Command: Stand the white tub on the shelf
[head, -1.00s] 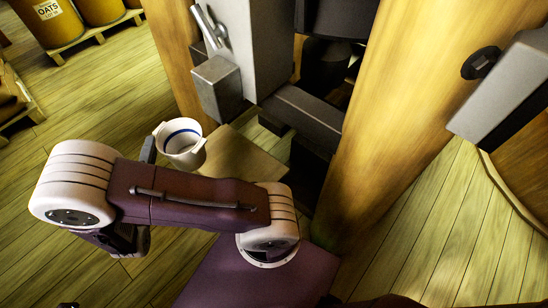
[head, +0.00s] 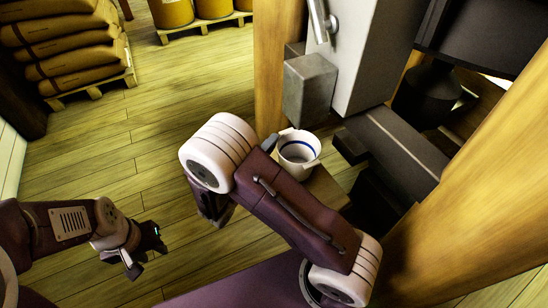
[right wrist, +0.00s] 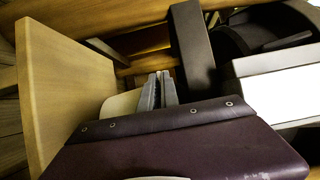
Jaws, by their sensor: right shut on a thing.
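The white tub (head: 297,150), with a blue band and small side lugs, is upright near the machine in the head view. My right gripper (head: 272,142) is at its left side, mostly hidden behind my arm. In the right wrist view its two fingers (right wrist: 159,90) are close together, beside a cream surface that looks like the tub (right wrist: 120,106). The wooden shelf board (head: 327,187) is below the tub; I cannot tell whether they touch. A wooden board, likely the shelf (right wrist: 62,92), shows in the wrist view. My left gripper (head: 146,257) is open and empty over the floor.
A grey box (head: 309,88) on the machine is just above the tub. A wooden post (head: 271,70) stands behind, another (head: 470,190) at right. Stacked sacks (head: 65,45) and barrels (head: 212,8) on pallets are far back. Floor at left is clear.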

